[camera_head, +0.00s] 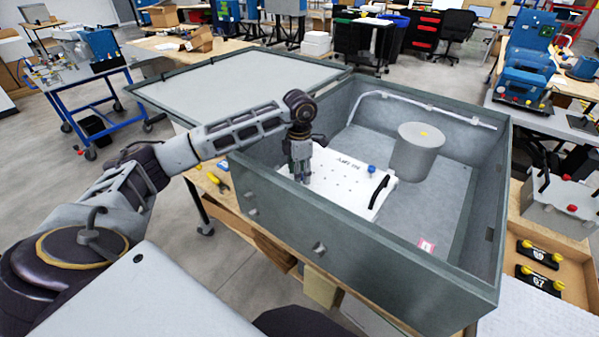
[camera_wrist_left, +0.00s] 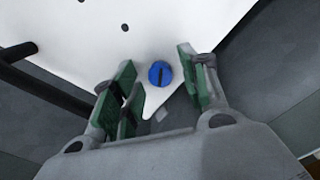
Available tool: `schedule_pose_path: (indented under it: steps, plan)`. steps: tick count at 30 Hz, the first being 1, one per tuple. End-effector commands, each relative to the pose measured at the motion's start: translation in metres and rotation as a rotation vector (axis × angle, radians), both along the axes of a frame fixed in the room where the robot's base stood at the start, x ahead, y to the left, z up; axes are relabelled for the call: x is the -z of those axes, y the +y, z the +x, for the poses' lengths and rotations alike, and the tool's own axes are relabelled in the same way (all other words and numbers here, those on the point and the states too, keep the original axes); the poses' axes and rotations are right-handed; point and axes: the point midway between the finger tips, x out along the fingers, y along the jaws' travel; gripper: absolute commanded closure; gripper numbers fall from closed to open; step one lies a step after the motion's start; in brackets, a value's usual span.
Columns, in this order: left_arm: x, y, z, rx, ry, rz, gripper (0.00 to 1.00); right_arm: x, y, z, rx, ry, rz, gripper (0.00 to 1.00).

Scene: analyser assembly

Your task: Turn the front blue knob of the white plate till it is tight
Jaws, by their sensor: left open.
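The white plate (camera_head: 336,184) lies inside the grey open box, with a black handle (camera_head: 379,191) on its right side. A blue knob (camera_head: 371,169) stands at its far right corner in the head view. My left gripper (camera_head: 301,178) points down over the near left part of the plate. In the left wrist view, a blue knob (camera_wrist_left: 160,73) with a dark slot sits on a narrow corner of the plate (camera_wrist_left: 180,30). My open left gripper (camera_wrist_left: 158,95) has its green-padded fingers on either side of this knob, apart from it. In the head view the gripper hides this knob. My right gripper is not in view.
The grey box (camera_head: 350,262) has high walls around the plate. A grey cylinder (camera_head: 416,152) and a pale pipe (camera_head: 425,107) are inside it. The open lid (camera_head: 240,85) lies to the back left. Yellow-handled parts (camera_head: 538,254) lie in a wooden tray at right.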

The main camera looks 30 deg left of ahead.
Motion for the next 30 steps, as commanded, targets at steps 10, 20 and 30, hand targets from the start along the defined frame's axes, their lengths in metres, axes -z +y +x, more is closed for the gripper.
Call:
schedule_pose_path:
  steps: [10, 20, 30]
  plan:
    - [0.0025, -0.0001, 0.0001, 0.000, -0.001, 0.000, 0.56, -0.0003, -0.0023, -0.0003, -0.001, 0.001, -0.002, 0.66]
    - [0.0023, -0.0002, 0.0002, 0.000, -0.001, 0.000, 0.97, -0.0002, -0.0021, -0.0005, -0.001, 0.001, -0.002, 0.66]
    - [0.0025, -0.0001, 0.0004, 0.021, -0.001, 0.000, 1.00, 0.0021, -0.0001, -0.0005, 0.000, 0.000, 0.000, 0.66]
